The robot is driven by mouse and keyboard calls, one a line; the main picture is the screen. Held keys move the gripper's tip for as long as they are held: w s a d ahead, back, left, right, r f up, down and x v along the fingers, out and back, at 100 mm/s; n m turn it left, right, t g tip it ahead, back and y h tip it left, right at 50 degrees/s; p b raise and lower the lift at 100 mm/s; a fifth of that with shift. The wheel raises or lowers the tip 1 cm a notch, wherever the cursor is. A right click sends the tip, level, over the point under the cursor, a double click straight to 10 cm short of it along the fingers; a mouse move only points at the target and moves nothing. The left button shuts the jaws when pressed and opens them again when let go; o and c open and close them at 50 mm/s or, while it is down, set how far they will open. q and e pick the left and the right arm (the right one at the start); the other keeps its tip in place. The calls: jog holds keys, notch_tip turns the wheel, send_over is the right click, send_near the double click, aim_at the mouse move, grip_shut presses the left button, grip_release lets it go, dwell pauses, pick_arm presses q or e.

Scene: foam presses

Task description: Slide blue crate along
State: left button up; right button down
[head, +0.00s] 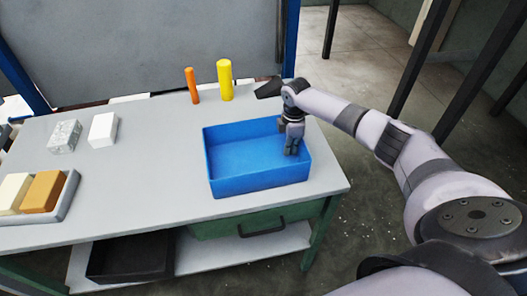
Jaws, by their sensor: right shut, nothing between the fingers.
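The blue crate (262,184) is an open, empty-looking box on the right part of the grey table. My right gripper (291,152) is shut and points down at the crate's right end. Its fingertips appear inside the crate, near the right wall. I cannot tell whether they touch the wall or the floor of the crate. My left gripper is not in view.
An orange cylinder (192,86) and a yellow cylinder (225,81) stand behind the crate. White blocks (103,130) and a tray (68,198) with cream and orange blocks are on the left. The table (145,175) is clear left of the crate.

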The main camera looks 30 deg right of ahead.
aim_at(314, 151)
jog(key=s+d, duration=0.1)
jog(key=d, duration=0.4)
jog(key=s+d, duration=0.1)
jog(key=d, duration=0.2)
jog(key=shift+s+d, duration=0.15)
jog(key=shift+s, duration=0.2)
jog(key=shift+s+d, duration=0.1)
jog(key=shift+d, duration=0.2)
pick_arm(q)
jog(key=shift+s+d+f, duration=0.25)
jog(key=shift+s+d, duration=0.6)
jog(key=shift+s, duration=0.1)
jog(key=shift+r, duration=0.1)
